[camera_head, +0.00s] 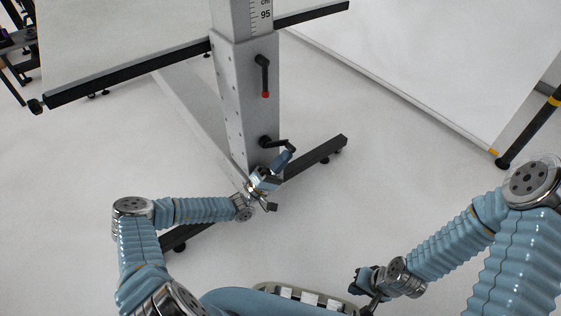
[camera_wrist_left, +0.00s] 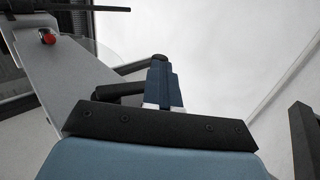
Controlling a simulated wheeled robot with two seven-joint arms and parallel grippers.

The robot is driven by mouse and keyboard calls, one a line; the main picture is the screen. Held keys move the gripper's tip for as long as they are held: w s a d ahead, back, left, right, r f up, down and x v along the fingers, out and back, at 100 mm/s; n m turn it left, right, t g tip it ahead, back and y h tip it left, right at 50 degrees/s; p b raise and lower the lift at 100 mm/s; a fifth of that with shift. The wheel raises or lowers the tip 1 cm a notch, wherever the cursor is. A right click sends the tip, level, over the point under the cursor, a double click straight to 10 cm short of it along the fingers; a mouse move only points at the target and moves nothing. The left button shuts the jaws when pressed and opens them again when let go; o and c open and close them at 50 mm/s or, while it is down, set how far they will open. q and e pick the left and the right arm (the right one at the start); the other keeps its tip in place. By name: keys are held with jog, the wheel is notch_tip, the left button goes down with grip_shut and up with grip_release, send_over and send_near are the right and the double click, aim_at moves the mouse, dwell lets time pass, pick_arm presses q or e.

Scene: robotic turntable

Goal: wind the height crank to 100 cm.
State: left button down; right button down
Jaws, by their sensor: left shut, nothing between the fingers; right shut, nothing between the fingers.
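The height crank (camera_head: 270,142) is black and sits low on the grey column (camera_head: 245,105). Its short arm reaches right to a blue handle (camera_head: 284,158) that slants down toward my left gripper (camera_head: 267,186). The left gripper is shut and empty, right at the handle's lower end; whether they touch cannot be told. In the left wrist view, the blue handle (camera_wrist_left: 163,85) stands just past the gripper's dark edge. The height scale (camera_head: 262,15) shows 95 near the column's upper edge. My right gripper (camera_head: 371,301) is shut and empty at the bottom, away from the column.
A black lever with a red tip (camera_head: 264,76) hangs above the crank; its red tip also shows in the left wrist view (camera_wrist_left: 48,38). A dark foot bar (camera_head: 318,156) crosses the floor behind the crank. A white panel (camera_head: 440,55) stands right. Floor between my arms is clear.

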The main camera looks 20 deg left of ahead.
pick_arm(q)
jog(key=shift+w+d+r+t+h, duration=0.4)
jog(key=shift+w+d+r+h, duration=0.15)
jog(key=shift+w+r+h, duration=0.2)
jog(key=shift+r, duration=0.1)
dwell(0.3)
